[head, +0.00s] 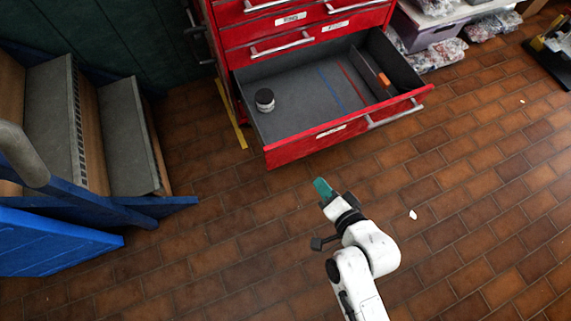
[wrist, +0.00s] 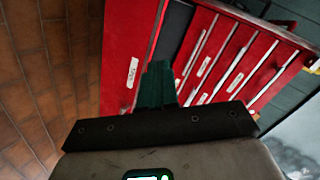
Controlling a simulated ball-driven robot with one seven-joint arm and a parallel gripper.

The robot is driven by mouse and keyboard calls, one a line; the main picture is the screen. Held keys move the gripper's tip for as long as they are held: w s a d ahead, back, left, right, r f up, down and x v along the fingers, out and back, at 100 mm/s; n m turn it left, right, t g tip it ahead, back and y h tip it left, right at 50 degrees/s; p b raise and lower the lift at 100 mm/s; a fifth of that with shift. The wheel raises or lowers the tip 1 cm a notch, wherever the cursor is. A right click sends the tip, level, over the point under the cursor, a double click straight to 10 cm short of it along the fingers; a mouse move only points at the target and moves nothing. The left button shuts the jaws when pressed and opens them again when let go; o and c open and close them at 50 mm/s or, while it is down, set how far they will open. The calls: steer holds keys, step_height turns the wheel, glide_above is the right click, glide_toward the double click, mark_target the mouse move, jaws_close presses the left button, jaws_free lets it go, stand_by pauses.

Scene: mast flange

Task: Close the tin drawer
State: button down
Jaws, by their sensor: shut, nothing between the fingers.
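The tin drawer (head: 300,149) is the pulled-out bottom drawer of a red metal cabinet (head: 232,38). It stands well open in the head view, with a grey inside, a divider and a silver handle (head: 395,114) at the right of its front. In the wrist view its red front (wrist: 128,60) shows at the left, with a white label. My gripper (head: 322,186) has green fingers, shut and empty. It is in front of the drawer, a little apart from its front in the head view. The green fingers also show in the wrist view (wrist: 157,84).
A dark round jar (head: 264,99) and an orange item (head: 384,79) are inside the drawer. Blue-sided steps (head: 95,200) stand at the left. A purple bin (head: 430,30) and bags are right of the cabinet. A small white scrap (head: 413,215) lies on the otherwise open brick floor.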

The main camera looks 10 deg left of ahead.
steer(key=a+f+m+t+y+b, duration=0.2)
steer(key=a+f+m+t+b, duration=0.25)
steer(key=f+b, duration=0.5)
steer(key=m+b, duration=0.1)
steer(key=b, duration=0.1)
glide_toward(276, 148)
steer(key=x, duration=0.7)
steer(key=shift+r, duration=0.1)
